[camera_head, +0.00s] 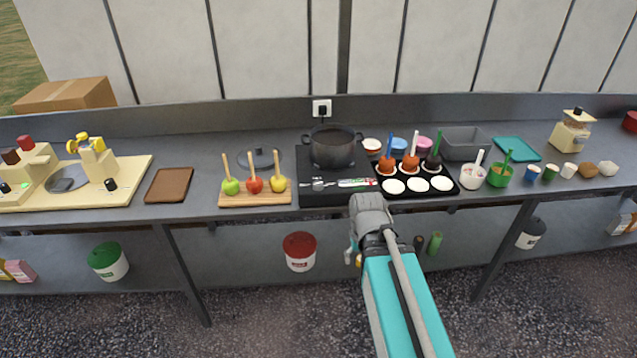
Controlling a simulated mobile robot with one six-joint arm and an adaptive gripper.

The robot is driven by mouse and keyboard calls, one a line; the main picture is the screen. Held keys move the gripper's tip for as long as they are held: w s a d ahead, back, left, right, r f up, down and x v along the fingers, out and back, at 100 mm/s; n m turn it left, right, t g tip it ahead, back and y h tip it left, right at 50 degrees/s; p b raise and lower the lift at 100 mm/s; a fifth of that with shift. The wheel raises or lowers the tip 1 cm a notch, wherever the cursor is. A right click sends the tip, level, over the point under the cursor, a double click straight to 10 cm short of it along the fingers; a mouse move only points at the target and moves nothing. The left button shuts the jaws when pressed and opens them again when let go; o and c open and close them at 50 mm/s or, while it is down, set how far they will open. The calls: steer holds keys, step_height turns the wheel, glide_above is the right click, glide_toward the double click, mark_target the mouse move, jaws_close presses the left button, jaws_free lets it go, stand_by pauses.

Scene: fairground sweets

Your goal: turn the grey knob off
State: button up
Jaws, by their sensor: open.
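A black hob (312,200) sits on the grey counter with a dark pot (333,148) on it. On the hob's front strip are small light-grey shapes (319,184); the grey knob may be among them, but they are too small to tell its setting. A white, green and red patch (357,183) is to their right. My gripper (368,205) is at the counter's front edge, just right of and in front of the hob. It is seen from behind, is open, and its fingertips are mostly hidden.
A black tray (419,196) with toffee apples and white discs stands right of the hob. A wooden board (227,199) with apples on sticks stands left. Farther left is a cream machine (130,173) with black knobs. A power socket (322,108) is behind the pot.

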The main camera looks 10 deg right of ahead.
steer(key=w+a+r+m+p, duration=0.2)
steer(key=w+r+m+p, duration=0.2)
steer(key=w, duration=0.5)
steer(key=w+a+r+m+p, duration=0.2)
steer(key=w+r+m+p, duration=0.25)
steer(key=w, duration=0.45)
step_height(320, 180, up, 6)
steer(key=m+p, duration=0.6)
steer(key=m, duration=0.2)
glide_above(318, 184)
steer(key=shift+s+d+n+t, duration=0.2)
steer(key=shift+s+n+t, duration=0.05)
steer(key=shift+s+t, duration=0.2)
steer(key=shift+f+b, duration=0.3)
steer(key=shift+b, duration=0.2)
steer(key=f+b, duration=0.9)
steer(key=w+f+b, duration=0.1)
steer(key=f+b, duration=0.3)
steer(key=shift+a+f, duration=0.15)
steer(key=c, duration=1.2)
steer(key=shift+o, duration=0.2)
